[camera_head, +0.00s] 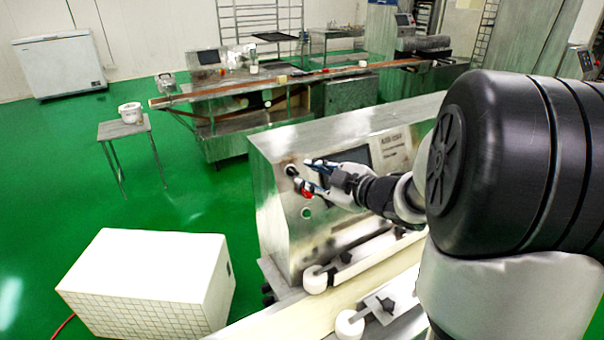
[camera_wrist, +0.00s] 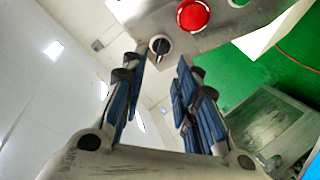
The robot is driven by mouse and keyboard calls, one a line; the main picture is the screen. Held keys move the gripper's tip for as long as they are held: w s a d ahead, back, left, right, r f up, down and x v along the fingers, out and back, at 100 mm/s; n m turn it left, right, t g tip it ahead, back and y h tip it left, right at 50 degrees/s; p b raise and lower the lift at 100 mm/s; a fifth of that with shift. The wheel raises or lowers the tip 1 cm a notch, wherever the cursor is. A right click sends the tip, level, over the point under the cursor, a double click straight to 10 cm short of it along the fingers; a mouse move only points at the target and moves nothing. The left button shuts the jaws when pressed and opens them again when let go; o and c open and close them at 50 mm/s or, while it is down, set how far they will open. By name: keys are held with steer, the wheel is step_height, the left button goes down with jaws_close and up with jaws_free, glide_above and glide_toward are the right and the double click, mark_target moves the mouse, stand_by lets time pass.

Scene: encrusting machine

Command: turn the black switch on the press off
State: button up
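The press (camera_head: 285,215) is a steel cabinet in the middle of the head view. Its black switch (camera_head: 291,170) is near the top left of the front panel, above a red button. In the wrist view the black switch (camera_wrist: 160,46) is a dark knob on a pale round base, seen between and just beyond my fingertips. My gripper (camera_head: 311,173) is at the panel, close to the switch. In the wrist view my gripper (camera_wrist: 158,66) is open, with its blue-padded fingers apart and nothing between them. Whether a finger touches the switch I cannot tell.
The red button (camera_wrist: 193,14) and a green button (camera_wrist: 238,3) sit beside the switch. White rollers (camera_head: 316,280) and a conveyor lie below the panel. A white box (camera_head: 150,265) stands on the green floor to the left. A small table (camera_head: 123,128) stands farther back.

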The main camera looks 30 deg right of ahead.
steer(key=v, duration=0.6)
stand_by(0.3)
